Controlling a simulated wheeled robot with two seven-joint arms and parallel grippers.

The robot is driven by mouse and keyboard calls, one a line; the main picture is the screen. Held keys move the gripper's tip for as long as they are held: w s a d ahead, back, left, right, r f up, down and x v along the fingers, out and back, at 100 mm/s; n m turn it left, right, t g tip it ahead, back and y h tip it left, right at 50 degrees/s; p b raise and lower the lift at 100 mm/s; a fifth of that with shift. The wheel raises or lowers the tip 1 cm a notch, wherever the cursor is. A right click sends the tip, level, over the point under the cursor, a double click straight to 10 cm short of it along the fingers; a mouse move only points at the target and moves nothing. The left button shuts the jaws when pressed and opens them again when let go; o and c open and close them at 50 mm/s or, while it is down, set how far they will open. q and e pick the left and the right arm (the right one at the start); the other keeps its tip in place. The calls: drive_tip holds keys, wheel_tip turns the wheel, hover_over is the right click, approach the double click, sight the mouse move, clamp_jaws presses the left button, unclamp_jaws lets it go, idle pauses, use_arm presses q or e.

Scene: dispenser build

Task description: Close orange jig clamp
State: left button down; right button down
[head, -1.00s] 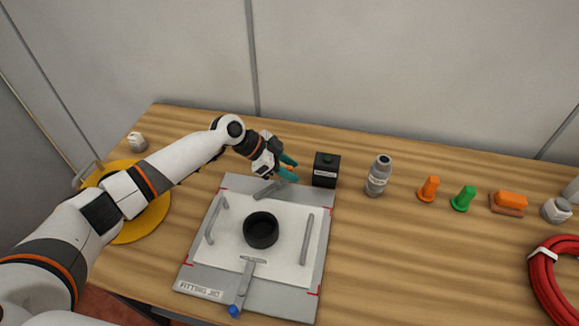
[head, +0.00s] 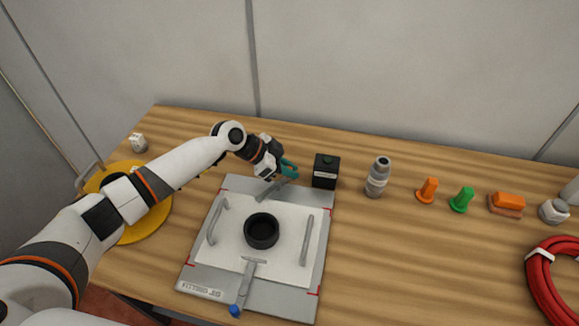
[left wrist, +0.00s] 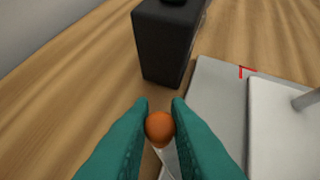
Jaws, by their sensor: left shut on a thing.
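The fitting jig (head: 202,291) is a grey plate with a white panel on the wooden table. My left gripper (head: 290,169) is at the jig's far edge, beside the black box. Its teal fingers are shut on the orange clamp knob (left wrist: 160,128), which shows between the fingertips in the left wrist view. The grey clamp arm (head: 268,190) lies below the gripper in the head view; its upper end is hidden. A second clamp with a blue knob (head: 235,311) is at the jig's near edge. My right gripper is not in view.
A black cup (head: 262,231) stands on the jig's white panel between two grey bars. A black box (head: 326,171) stands right of the gripper. A grey bottle (head: 377,177) and orange and green pieces stand farther right. A yellow disc (head: 150,229) lies left under my arm.

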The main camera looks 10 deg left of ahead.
use_arm(q)
drive_tip(key=n+t+y+p, duration=0.1)
drive_tip(key=n+p, duration=0.1)
drive_tip(key=a+n+t+p, duration=0.1)
drive_tip(key=p, duration=0.2)
drive_tip(key=a+n+t+y+p, duration=0.1)
drive_tip(key=n+p, duration=0.1)
drive_tip(key=p, duration=0.1)
drive_tip(key=shift+w+r+n+y, duration=0.3)
drive_tip(key=shift+r, duration=0.05)
drive_tip(key=shift+a+f+n+t+y+p, duration=0.2)
drive_tip(key=shift+n+t+y+p, duration=0.35)
drive_tip(key=shift+p, duration=0.55)
drive_tip(key=shift+w, duration=0.1)
drive_tip(key=c, duration=1.4)
unclamp_jaws()
drive_tip(key=shift+f, duration=0.1)
drive_tip(key=shift+o, duration=0.2)
